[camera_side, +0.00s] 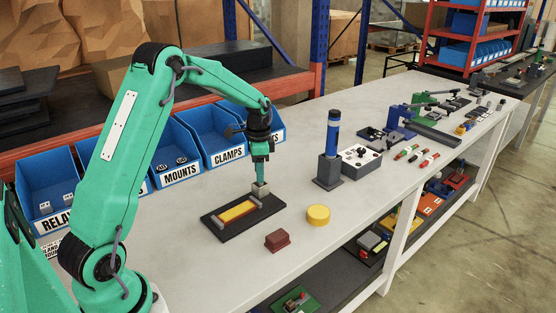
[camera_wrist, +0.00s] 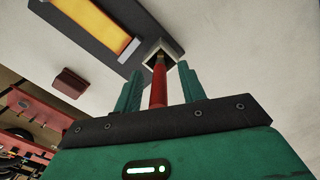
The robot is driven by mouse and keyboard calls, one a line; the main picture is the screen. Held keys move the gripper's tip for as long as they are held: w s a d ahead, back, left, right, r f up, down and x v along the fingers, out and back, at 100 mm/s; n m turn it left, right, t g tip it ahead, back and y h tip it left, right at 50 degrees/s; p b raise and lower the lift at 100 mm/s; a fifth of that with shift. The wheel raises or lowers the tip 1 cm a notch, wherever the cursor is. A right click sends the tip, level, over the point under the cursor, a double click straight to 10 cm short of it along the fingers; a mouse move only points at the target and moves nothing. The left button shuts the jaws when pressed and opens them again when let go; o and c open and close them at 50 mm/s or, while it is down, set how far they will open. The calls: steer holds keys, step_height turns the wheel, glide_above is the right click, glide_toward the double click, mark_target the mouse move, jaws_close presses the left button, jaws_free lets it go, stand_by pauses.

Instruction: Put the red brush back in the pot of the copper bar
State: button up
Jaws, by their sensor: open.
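The red brush (camera_wrist: 158,88) stands between my gripper's fingers in the wrist view, its far end in the mouth of a small square grey pot (camera_wrist: 175,47). My gripper (camera_wrist: 160,68) is open, with a gap on both sides of the brush. In the side view my gripper (camera_side: 260,181) points down right over the pot (camera_side: 260,189), and the brush is hidden there. The pot is at the back right corner of a dark base plate (camera_side: 217,233). An orange-yellow bar (camera_side: 237,211) lies on that plate; it also shows in the wrist view (camera_wrist: 95,20).
A dark red block (camera_side: 277,240) and a round yellow piece (camera_side: 318,215) lie in front of the plate. A black stand with a blue cylinder (camera_side: 333,130) and a white control box (camera_side: 360,161) are to the right. Blue bins (camera_side: 175,150) line the back.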

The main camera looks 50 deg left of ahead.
step_height(320, 180, up, 7)
steer(key=shift+w+r, duration=0.1)
steer(key=shift+r, duration=0.05)
stand_by(0.4)
steer(key=shift+r, duration=0.1)
steer(key=shift+s+d+r, duration=0.2)
steer(key=shift+d+r, duration=0.15)
steer(key=shift+r, duration=0.05)
steer(key=s+d+r+n+t, duration=0.3)
steer(key=s+d+r, duration=0.7)
steer(key=s+d+n+t, duration=0.1)
steer(key=s+d, duration=0.2)
steer(key=s, duration=0.4)
steer(key=s+d+f+n+t, duration=0.1)
steer(key=s+d, duration=0.3)
steer(key=s, duration=0.4)
steer(key=shift+d+n+t, duration=0.15)
steer(key=shift+n+t, duration=0.25)
steer(key=shift+n, duration=0.1)
steer(key=shift+f, duration=0.1)
